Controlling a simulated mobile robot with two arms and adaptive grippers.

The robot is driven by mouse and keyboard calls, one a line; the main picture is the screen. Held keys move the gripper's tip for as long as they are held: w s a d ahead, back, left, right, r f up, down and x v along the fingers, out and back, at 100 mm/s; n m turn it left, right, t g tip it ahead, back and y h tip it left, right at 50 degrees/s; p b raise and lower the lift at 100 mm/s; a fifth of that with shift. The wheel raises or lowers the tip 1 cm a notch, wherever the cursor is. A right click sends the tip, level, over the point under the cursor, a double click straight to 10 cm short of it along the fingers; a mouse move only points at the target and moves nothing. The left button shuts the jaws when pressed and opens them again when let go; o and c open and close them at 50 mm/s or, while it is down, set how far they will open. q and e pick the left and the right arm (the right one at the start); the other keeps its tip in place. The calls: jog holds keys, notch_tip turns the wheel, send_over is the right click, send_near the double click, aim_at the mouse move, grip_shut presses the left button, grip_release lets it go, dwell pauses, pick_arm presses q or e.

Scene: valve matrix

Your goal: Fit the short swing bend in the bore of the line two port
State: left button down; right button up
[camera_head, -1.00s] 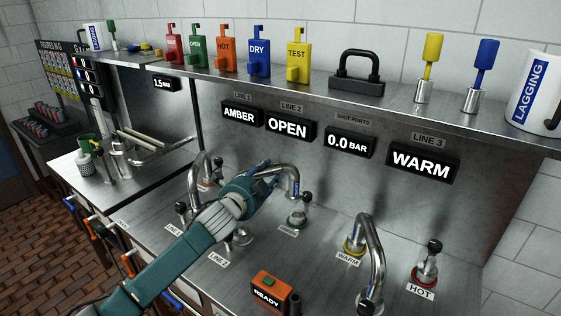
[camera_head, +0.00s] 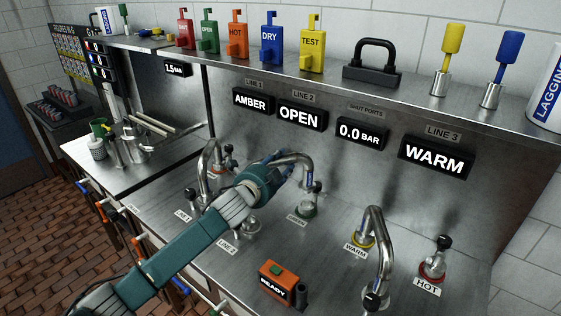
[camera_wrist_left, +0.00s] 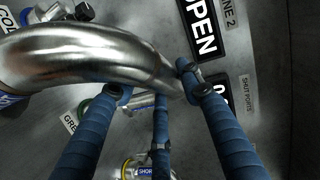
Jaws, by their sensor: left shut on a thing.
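My left gripper (camera_head: 287,172) is shut on a chrome bent pipe, which I take for the short swing bend (camera_head: 303,162). Its free end, with a blue label, hangs downward near the capped, green-ringed port (camera_head: 306,209); I cannot tell if they touch. In the left wrist view the bend (camera_wrist_left: 80,55) crosses the upper left, between my blue fingers (camera_wrist_left: 155,95). The line two port (camera_head: 250,228) stands behind its LINE 2 label, partly hidden by my arm. I cannot see whether the bend's near end is in its bore. My right gripper is not in view.
Another chrome bend (camera_head: 210,160) stands behind my wrist on the left. The line three bend (camera_head: 379,240) rises at the right by the yellow-ringed WARM port (camera_head: 362,238). A capped HOT port (camera_head: 435,262) is further right. An orange READY box (camera_head: 276,284) sits at the front.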

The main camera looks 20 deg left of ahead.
pick_arm(q)
notch_tip(320, 180, down, 5)
jog(key=b, duration=0.2)
jog(key=shift+w+r+b, duration=0.1)
jog(key=shift+r+b, duration=0.05)
jog(key=shift+b, duration=0.2)
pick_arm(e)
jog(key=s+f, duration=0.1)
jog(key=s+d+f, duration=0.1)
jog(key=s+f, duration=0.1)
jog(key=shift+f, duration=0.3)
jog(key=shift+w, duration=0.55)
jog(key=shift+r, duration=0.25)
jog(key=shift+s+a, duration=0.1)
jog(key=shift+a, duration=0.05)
pick_arm(q)
jog(key=shift+p, duration=0.6)
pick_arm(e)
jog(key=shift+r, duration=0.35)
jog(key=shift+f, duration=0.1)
